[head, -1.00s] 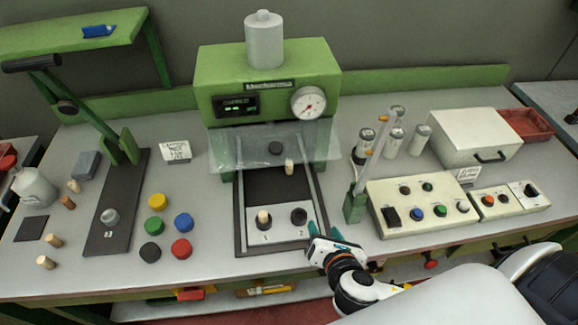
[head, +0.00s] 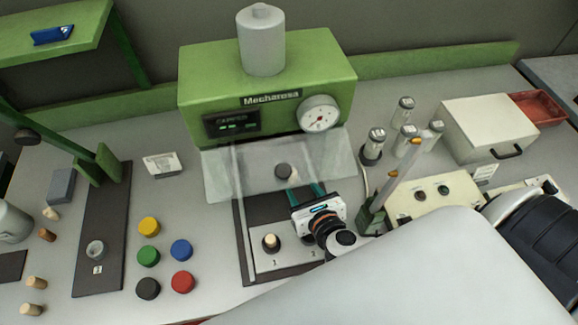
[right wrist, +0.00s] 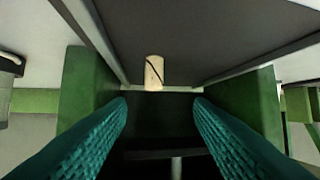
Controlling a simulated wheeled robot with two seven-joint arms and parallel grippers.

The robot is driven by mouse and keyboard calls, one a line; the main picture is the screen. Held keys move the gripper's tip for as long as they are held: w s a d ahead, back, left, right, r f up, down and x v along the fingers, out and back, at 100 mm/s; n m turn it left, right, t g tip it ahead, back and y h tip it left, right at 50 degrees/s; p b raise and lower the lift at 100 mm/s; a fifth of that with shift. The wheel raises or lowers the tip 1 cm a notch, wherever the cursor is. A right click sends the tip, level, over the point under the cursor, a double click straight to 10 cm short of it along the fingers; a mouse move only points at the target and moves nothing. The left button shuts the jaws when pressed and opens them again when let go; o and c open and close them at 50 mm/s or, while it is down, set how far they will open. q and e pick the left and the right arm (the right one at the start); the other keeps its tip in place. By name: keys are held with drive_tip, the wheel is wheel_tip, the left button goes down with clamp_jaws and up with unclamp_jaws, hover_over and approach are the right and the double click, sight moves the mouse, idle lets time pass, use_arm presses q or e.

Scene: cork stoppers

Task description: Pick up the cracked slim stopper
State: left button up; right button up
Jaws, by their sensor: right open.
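A slim pale cork stopper (right wrist: 154,73) with a dark curved crack line shows in the right wrist view, on the dark bed of the press. It lies ahead of my right gripper's fingertips (right wrist: 160,100), between their lines and slightly left of centre, not touched. In the head view my right gripper (head: 304,191) reaches under the clear guard of the green press (head: 220,85), its teal fingers apart and empty. My left gripper is not in view.
Another pale stopper (head: 271,240) stands at the spot marked 1. The clear guard (head: 225,175) overhangs the bed. Coloured caps (head: 181,250) and several loose stoppers (head: 36,283) lie to the left.

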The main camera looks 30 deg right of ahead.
drive_tip(key=x, duration=0.3)
drive_tip(key=shift+w+p, duration=0.2)
drive_tip(key=shift+p, duration=0.1)
drive_tip(key=shift+w+f, duration=0.2)
drive_tip(key=shift+w, duration=0.05)
drive_tip(key=w+f, duration=0.1)
drive_tip(key=w, duration=0.1)
drive_tip(key=w+d+f+p, duration=0.1)
drive_tip(key=w, duration=0.1)
drive_tip(key=shift+d+f, duration=0.15)
drive_tip(key=shift+f, duration=0.25)
drive_tip(key=shift+w+f, duration=0.2)
drive_tip(key=shift+w, duration=0.1)
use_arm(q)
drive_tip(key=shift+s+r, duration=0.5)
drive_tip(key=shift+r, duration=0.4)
use_arm(e)
drive_tip(key=shift+c, duration=0.2)
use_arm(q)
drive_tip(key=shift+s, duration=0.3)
use_arm(e)
clamp_jaws()
